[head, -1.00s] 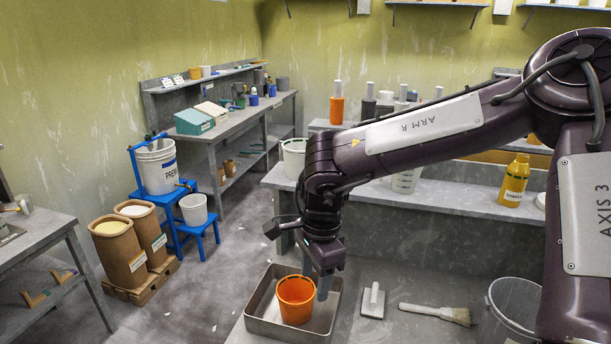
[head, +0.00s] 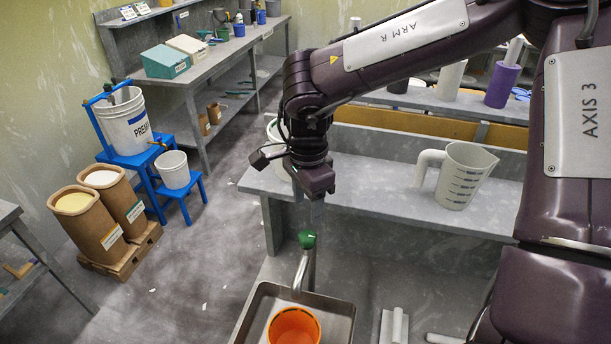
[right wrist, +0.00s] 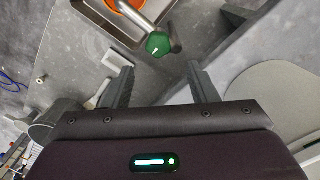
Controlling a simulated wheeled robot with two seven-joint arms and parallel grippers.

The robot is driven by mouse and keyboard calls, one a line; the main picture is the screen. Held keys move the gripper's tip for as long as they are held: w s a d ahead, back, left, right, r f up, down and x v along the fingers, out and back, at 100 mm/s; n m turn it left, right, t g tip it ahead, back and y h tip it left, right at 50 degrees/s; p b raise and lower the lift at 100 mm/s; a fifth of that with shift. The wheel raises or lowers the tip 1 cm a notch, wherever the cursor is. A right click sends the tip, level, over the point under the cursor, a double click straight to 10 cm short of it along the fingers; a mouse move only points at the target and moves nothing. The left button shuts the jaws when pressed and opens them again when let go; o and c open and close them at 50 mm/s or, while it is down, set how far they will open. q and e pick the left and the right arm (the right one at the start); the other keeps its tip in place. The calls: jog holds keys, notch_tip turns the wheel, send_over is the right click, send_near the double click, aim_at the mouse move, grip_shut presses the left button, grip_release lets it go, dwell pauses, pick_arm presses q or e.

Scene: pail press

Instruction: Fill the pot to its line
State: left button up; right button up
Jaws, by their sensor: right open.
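The orange pot (head: 294,329) stands in a grey metal tray (head: 246,318) at the bottom of the head view, its lower part cut off. Its rim also shows at the top of the right wrist view (right wrist: 124,4). A metal tap spout (head: 301,270) with a green knob (head: 307,240) is above the pot's back side. I cannot make out a line or the level inside the pot. My right gripper (head: 313,213) points down just above the knob. In the right wrist view its fingers are apart, with the green knob (right wrist: 158,44) beyond the tips and nothing between them. My left gripper is out of view.
A graduated jug (head: 460,176) stands on the grey ledge behind my right arm. A white block-like tool (head: 393,327) lies right of the tray. At left are a white bucket (head: 125,122) on a blue stand and two brown sacks (head: 92,222).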

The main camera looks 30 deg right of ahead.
aim_at(307, 235)
jog(key=shift+w+f, duration=0.1)
jog(key=shift+f, duration=0.2)
jog(key=f, duration=0.1)
jog(key=s+f+b, duration=0.1)
jog(key=f, duration=0.1)
jog(key=shift+a+f, duration=0.15)
jog(key=f, duration=0.1)
jog(key=f+b, duration=0.1)
jog(key=f, duration=0.1)
jog(key=f+b, duration=0.1)
jog(key=f, duration=0.1)
jog(key=shift+w+f, duration=0.1)
jog(key=shift+w, duration=0.2)
jog(key=shift+r, duration=0.2)
jog(key=shift+c, duration=0.8)
jog(key=c, duration=0.4)
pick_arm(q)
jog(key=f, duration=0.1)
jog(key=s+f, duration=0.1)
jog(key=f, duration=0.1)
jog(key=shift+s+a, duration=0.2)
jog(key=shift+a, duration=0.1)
